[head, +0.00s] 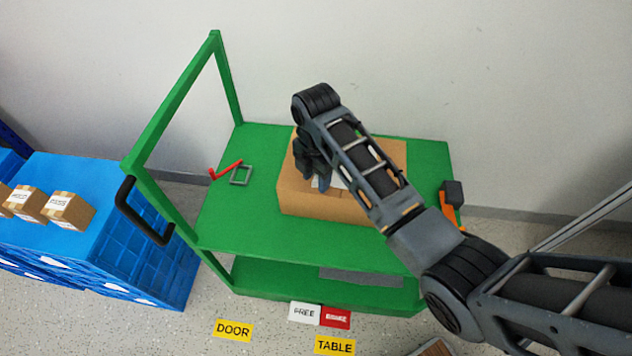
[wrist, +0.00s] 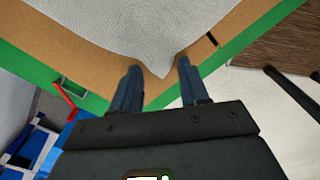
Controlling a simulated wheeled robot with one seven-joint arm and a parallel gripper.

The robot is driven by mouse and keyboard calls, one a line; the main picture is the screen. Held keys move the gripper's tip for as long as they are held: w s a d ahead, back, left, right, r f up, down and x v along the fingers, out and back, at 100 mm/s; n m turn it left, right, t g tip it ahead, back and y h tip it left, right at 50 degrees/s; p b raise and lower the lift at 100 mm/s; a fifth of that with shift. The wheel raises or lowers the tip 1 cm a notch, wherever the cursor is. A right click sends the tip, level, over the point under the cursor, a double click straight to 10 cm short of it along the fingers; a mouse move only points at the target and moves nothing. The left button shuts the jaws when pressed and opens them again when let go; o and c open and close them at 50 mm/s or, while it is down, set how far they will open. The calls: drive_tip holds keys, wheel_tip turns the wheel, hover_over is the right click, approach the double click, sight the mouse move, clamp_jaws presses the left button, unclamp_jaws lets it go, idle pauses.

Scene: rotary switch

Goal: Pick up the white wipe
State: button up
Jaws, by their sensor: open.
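The white wipe (wrist: 150,28) is a pale woven cloth that fills the top middle of the wrist view. It lies over the cardboard box, and one corner points down between my fingertips, close to the right one. In the head view a small pale patch (head: 325,182) shows beside my gripper on the box; I cannot tell if it is the wipe. My gripper (wrist: 158,68) is open, with a dark finger on each side of the cloth corner. In the head view my gripper (head: 314,168) is over the left part of the box, and my arm hides much of the box top.
The cardboard box (head: 310,204) stands on a green cart (head: 240,215) with an upright handle frame at its left. A red lever with a grey frame (head: 240,175) lies left of the box. An orange and black tool (head: 452,200) is at the right edge. Blue crates (head: 150,230) stand left.

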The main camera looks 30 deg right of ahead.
drive_tip(key=shift+s, duration=0.1)
drive_tip(key=c, duration=0.6)
drive_tip(key=shift+c, duration=0.6)
drive_tip(key=shift+r+p, duration=0.3)
drive_tip(key=shift+p, duration=0.1)
clamp_jaws()
wheel_tip(320, 180, up, 11)
drive_tip(key=p, duration=0.6)
drive_tip(key=shift+r, duration=0.2)
